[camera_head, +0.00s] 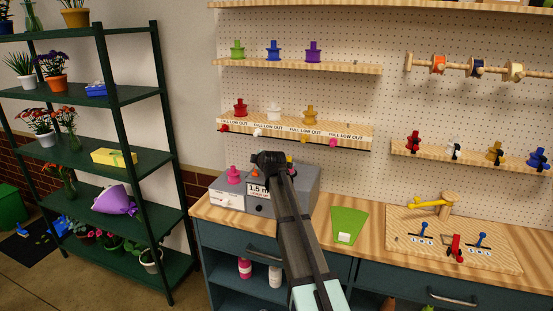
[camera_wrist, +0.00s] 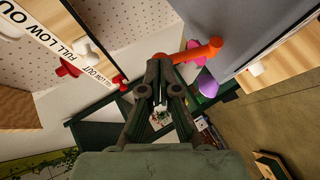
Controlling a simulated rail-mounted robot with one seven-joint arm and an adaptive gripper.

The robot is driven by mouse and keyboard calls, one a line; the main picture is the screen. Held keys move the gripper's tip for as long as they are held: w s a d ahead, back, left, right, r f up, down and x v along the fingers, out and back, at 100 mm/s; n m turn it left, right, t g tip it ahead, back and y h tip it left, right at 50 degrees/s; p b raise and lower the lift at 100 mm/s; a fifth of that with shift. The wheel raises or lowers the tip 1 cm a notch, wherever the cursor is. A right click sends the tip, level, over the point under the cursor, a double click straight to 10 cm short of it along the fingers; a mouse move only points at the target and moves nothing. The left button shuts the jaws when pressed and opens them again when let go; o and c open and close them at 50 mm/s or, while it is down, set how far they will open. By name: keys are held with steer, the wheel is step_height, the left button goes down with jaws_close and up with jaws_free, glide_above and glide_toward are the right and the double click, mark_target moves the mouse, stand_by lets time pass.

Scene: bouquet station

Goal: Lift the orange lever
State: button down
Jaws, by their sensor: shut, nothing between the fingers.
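The orange lever (camera_wrist: 200,52) shows in the wrist view as a short orange rod, slanting up to the right from my fingertips. Its left end is partly hidden behind them. My gripper (camera_wrist: 161,66) is shut and empty, with its tips close to the lever; I cannot tell whether they touch. In the head view my gripper (camera_head: 268,161) is over the grey box (camera_head: 306,184) on the bench, and my arm hides part of that box. The lever cannot be made out clearly there.
A pink knob (camera_head: 234,174) stands on the light box left of my gripper. A label shelf (camera_head: 350,138) with several coloured knobs is above and behind. A green card (camera_head: 348,224) lies right of my arm. A green plant rack (camera_head: 160,170) stands at left.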

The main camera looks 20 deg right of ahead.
steer(key=shift+d+f, duration=0.1)
steer(key=shift+d, duration=0.3)
steer(key=shift+a, duration=0.4)
steer(key=shift+r, duration=0.85)
steer(key=r+b+v, duration=0.1)
steer(key=b+v, duration=0.2)
steer(key=v, duration=1)
steer(key=shift+d+r, duration=0.3)
steer(key=shift+r, duration=0.2)
